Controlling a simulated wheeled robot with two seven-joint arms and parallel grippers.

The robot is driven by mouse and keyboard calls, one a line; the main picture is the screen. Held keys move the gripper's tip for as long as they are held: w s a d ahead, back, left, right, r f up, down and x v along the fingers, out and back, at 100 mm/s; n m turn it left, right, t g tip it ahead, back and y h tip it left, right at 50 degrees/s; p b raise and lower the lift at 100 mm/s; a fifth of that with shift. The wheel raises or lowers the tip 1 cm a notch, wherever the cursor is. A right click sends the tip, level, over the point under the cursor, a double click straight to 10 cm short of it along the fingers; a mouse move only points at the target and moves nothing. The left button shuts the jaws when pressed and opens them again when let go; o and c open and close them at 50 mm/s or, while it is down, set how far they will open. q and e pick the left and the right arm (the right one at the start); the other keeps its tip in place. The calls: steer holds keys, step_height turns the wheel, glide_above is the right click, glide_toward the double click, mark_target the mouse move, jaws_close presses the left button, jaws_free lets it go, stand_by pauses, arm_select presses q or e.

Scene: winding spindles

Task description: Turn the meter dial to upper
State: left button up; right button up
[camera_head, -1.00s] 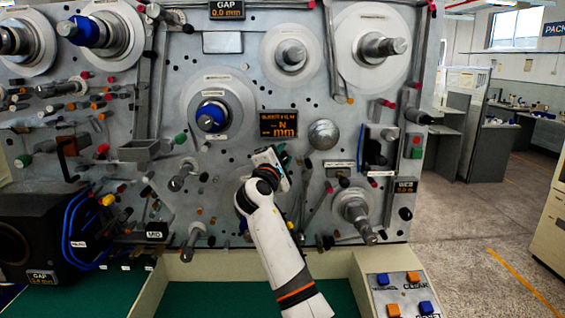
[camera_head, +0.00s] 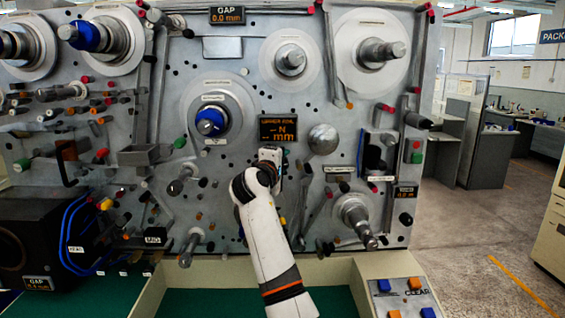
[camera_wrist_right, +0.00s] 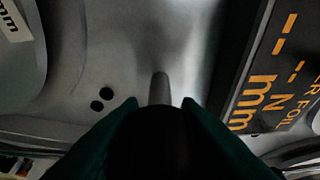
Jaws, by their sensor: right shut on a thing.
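The meter display (camera_head: 279,128) is a black panel with orange letters in the middle of the machine face. Its top line seems to read "LOWER FOIL". In the right wrist view the display (camera_wrist_right: 270,85) stands tilted at the right, its text partly cut off. My right gripper (camera_head: 270,153) is just below the display in the head view, its fingertips hidden by my wrist. In the right wrist view its green fingers (camera_wrist_right: 160,108) are shut on a dark round dial (camera_wrist_right: 162,135) with a grey pin (camera_wrist_right: 160,88) ahead of it. My left gripper is out of view.
A blue-hubbed spindle (camera_head: 210,122) is left of the display and a silver dome (camera_head: 323,139) right of it. Several rods and knobs stick out around my wrist. A button panel (camera_head: 402,298) is at the lower right.

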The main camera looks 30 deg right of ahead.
steer(key=shift+f, duration=0.1)
steer(key=o, duration=1)
steer(key=shift+s+a+b, duration=0.3)
steer(key=shift+s+a, duration=0.05)
steer(key=shift+a, duration=0.1)
steer(key=b+v, duration=0.3)
steer(key=v, duration=0.8)
